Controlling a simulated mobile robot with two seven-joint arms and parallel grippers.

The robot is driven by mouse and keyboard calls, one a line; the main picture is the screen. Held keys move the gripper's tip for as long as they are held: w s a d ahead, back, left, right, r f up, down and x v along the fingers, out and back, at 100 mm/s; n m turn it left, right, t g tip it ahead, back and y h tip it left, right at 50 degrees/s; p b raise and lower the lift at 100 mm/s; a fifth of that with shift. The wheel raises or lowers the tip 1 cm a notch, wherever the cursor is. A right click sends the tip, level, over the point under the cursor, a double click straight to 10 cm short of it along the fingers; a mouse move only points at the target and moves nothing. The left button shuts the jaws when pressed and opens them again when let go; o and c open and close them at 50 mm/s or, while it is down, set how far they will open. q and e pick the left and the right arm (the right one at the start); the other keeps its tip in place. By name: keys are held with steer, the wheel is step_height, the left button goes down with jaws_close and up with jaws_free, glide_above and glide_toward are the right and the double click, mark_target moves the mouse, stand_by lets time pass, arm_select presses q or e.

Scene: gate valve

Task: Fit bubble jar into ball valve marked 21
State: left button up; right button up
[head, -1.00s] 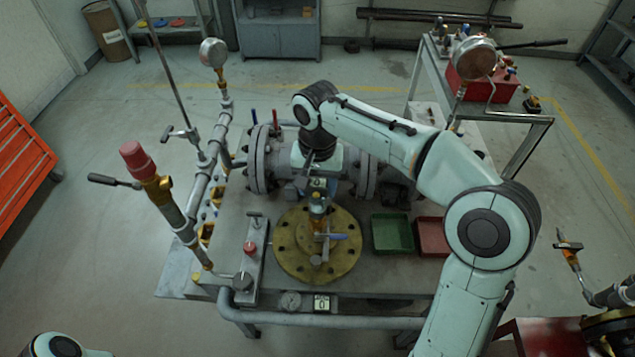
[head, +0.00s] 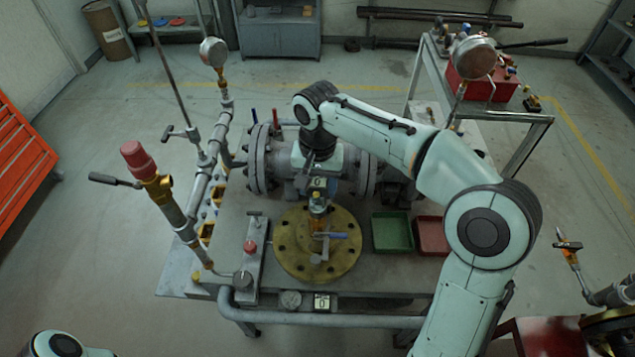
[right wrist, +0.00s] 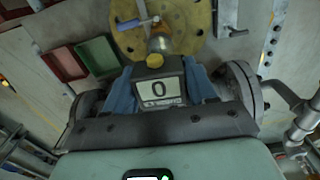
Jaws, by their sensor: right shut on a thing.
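My right gripper (head: 318,181) points down over the round yellow flange (head: 290,262) on the bench. A yellow knob and a brassy, glassy part show beyond the display. The ball valve (head: 328,238), with a blue lever, stands on the flange under the jar. The jar and valve line up in the head view, but I cannot tell whether they touch. I cannot read a 21. My left gripper is out of view.
A green tray (head: 392,232) and a red tray (head: 430,235) lie right of the flange. Grey flanged piping (head: 262,160) stands behind. A tall pipe with a red cap (head: 137,153) rises at left. A panel with a red button (head: 249,247) is beside the flange.

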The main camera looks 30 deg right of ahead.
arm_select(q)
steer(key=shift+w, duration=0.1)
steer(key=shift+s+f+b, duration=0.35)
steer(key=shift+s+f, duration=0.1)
arm_select(e)
steer(key=shift+f, duration=1.2)
stand_by(1.2)
steer(key=o, duration=1.6)
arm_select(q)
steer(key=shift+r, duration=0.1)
arm_select(e)
steer(key=shift+r, duration=0.1)
steer(key=shift+r+p, duration=1.5)
steer(key=shift+r, duration=1.2)
arm_select(q)
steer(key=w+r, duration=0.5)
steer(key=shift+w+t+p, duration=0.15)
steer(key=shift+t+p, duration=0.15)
steer(key=shift+p, duration=0.1)
arm_select(e)
steer(key=shift+r, duration=1.2)
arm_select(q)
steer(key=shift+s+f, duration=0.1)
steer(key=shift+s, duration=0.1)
